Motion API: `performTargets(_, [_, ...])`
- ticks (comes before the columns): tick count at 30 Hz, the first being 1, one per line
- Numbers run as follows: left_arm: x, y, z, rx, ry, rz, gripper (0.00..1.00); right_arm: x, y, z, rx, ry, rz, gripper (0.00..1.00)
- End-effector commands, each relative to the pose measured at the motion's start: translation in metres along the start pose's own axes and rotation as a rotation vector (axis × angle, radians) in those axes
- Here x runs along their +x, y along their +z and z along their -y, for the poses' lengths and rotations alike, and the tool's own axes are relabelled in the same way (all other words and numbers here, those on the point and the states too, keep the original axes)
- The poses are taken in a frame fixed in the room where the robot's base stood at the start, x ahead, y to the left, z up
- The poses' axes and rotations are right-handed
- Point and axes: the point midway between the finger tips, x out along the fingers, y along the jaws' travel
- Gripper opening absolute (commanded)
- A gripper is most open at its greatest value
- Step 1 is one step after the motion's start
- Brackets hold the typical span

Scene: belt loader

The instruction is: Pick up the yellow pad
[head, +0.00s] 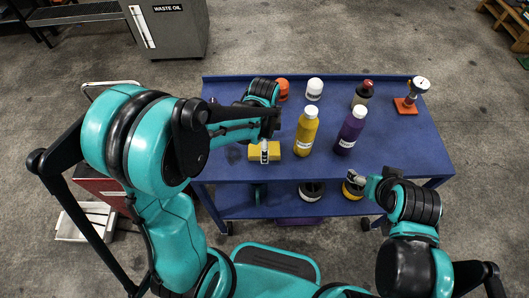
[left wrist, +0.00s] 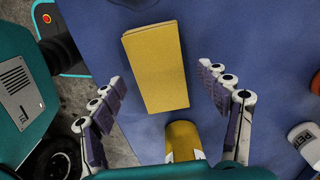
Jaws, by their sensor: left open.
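The yellow pad (head: 274,153) lies flat on the blue table, near its front left part. It also shows as a yellow block in the left wrist view (left wrist: 155,60). My left gripper (left wrist: 163,84) is open, with its two fingers apart on either side of the pad's near end. In the head view my left gripper (head: 264,149) is over the pad and hides part of it. I cannot tell whether a finger touches it. My right gripper (head: 355,177) is by the table's front edge at the right, away from the pad; its jaws are too small to read.
A yellow bottle (head: 306,132) stands just right of the pad, and a purple bottle (head: 351,131) beyond it. Orange (head: 282,90), white (head: 314,89) and dark (head: 363,94) containers and a gauge (head: 418,88) stand along the back. The table's right side is clear.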

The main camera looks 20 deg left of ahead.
Motion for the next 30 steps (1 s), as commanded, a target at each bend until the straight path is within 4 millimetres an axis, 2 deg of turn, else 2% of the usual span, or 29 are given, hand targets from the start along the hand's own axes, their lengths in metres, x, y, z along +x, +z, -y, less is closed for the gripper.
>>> performTargets(1, [0.010, 0.000, 0.000, 0.000, 0.000, 0.000, 0.76, 0.005, 0.003, 0.000, 0.000, 0.000, 0.000, 0.75])
performTargets(3, [0.014, 0.000, 0.000, 0.000, 0.000, 0.000, 0.76, 0.005, 0.004, 0.000, 0.000, 0.000, 0.000, 0.75])
performTargets(9, [0.013, 0.000, 0.000, -0.001, 0.000, 0.000, 0.76, 0.004, 0.003, 0.000, 0.000, 0.000, 0.000, 0.75])
performTargets(15, [0.013, 0.000, 0.000, -0.001, 0.000, 0.000, 0.23, 0.004, 0.003, 0.000, 0.000, 0.000, 0.000, 0.75])
performTargets(17, [0.013, 0.000, 0.000, -0.001, 0.000, 0.000, 0.23, 0.004, 0.003, 0.000, 0.000, 0.000, 0.000, 0.75])
performTargets(18, [0.013, 0.000, 0.000, -0.001, -0.001, 0.000, 0.18, 0.004, 0.003, 0.000, 0.000, 0.000, 0.000, 0.75])
performTargets(25, [0.010, 0.000, 0.000, -0.001, -0.001, 0.000, 0.18, 0.003, 0.002, 0.000, 0.000, 0.000, 0.000, 0.75])
performTargets(30, [-0.016, 0.000, 0.000, -0.001, -0.001, 0.000, 0.18, -0.007, -0.005, 0.000, 0.000, 0.000, 0.000, 0.75])
